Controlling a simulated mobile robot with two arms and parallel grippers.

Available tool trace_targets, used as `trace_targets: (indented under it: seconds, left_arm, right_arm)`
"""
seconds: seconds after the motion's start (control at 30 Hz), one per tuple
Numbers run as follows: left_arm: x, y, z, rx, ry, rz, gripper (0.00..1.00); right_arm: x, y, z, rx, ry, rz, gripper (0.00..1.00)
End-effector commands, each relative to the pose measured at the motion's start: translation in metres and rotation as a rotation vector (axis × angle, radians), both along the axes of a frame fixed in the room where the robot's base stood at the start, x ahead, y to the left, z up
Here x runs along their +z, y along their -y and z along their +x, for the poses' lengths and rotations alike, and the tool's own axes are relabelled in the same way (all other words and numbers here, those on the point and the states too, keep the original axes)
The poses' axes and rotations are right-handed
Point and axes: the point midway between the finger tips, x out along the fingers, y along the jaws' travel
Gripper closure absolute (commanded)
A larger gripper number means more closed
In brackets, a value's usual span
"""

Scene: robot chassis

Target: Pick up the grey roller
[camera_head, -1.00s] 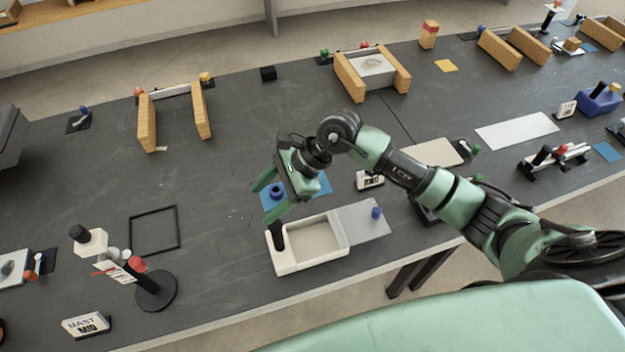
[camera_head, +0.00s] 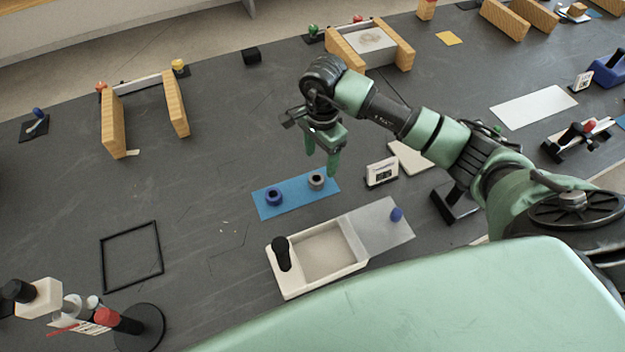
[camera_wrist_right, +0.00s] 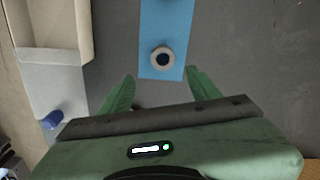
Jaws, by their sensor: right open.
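The grey roller (camera_head: 317,181) is a short ring-like piece standing at the right end of the blue mat (camera_head: 297,199). In the right wrist view the grey roller (camera_wrist_right: 162,59) shows from above with a dark centre, just beyond my fingertips. A blue roller (camera_head: 274,198) stands on the same mat to its left. My right gripper (camera_head: 321,163) is open and empty, pointing down above and just behind the grey roller. In the right wrist view its spread fingers (camera_wrist_right: 160,77) do not touch the roller. My left gripper is not in view.
A white tray (camera_head: 285,287) with a black upright piece (camera_head: 282,254) stands in front of the mat. A grey plate with a blue knob (camera_head: 396,214) adjoins it. A small labelled stand (camera_head: 381,172) is close to the mat's right.

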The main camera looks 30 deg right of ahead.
Motion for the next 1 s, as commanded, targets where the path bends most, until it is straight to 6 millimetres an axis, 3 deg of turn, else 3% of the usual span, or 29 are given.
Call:
trace_targets:
  seconds: [0.1, 0.37, 0.63, 0.93, 0.97, 1.0]
  left_arm:
    - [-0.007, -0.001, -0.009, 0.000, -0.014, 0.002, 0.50]
    - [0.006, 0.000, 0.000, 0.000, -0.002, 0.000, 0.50]
    - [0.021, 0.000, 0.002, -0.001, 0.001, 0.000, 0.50]
    - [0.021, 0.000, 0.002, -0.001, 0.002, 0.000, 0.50]
    - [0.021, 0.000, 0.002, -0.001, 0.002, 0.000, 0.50]
    - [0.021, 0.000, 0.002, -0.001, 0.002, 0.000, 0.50]
  right_arm:
    - [-0.013, 0.000, 0.000, -0.001, -0.002, 0.001, 0.38]
    - [-0.038, -0.002, -0.002, 0.000, -0.005, 0.002, 0.38]
    - [-0.077, -0.005, -0.002, -0.002, -0.003, 0.003, 0.38]
    - [-0.085, -0.004, -0.001, 0.000, 0.001, 0.000, 0.38]
    - [-0.085, -0.004, -0.001, 0.000, 0.001, 0.000, 0.40]
    - [-0.085, -0.004, -0.001, 0.000, 0.001, 0.000, 0.52]
